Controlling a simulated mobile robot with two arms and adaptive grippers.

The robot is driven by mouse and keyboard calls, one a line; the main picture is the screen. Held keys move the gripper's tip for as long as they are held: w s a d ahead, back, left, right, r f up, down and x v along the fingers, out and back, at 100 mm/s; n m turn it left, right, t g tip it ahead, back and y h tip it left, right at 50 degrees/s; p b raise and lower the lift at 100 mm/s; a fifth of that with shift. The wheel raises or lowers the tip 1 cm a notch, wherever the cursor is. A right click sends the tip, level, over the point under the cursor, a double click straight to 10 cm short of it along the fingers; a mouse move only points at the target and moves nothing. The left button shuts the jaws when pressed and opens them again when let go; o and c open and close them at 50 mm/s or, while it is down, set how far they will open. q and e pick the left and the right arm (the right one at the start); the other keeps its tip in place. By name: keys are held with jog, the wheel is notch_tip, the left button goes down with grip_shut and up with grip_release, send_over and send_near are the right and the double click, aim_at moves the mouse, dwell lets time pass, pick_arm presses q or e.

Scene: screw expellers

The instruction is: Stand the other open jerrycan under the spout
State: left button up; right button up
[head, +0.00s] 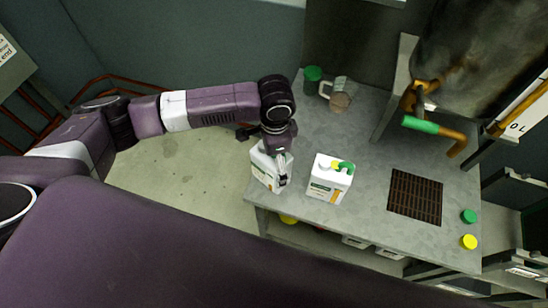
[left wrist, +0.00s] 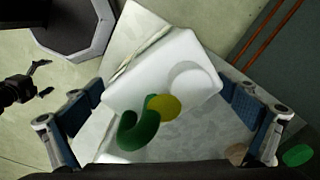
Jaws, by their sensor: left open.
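A white jerrycan (head: 262,168) stands at the left edge of the grey table. My left gripper (head: 283,180) is over it and hides most of its top in the head view. In the left wrist view this jerrycan (left wrist: 158,82), with a green handle and a yellow round part on top, lies between the open blue-sided fingers (left wrist: 160,118); I cannot tell whether they touch it. A second white jerrycan (head: 325,187), with green and yellow parts on top, stands just right of it. The spout (head: 458,149) with a green lever (head: 420,125) is at the right. My right gripper is not in view.
A brown grate (head: 415,197) lies bare in the table (head: 365,150) near the spout. A green cap (head: 468,216) and a yellow cap (head: 469,242) lie at the right. A green container (head: 313,74) and a clear jug (head: 341,95) stand at the back left.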

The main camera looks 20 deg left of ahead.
pick_arm(q)
jog(key=shift+r, duration=0.1)
jog(key=r, duration=0.4)
jog(key=r+b, duration=0.1)
jog(key=r, duration=0.7)
jog(key=shift+s+d, duration=0.15)
jog(key=shift+s, duration=0.1)
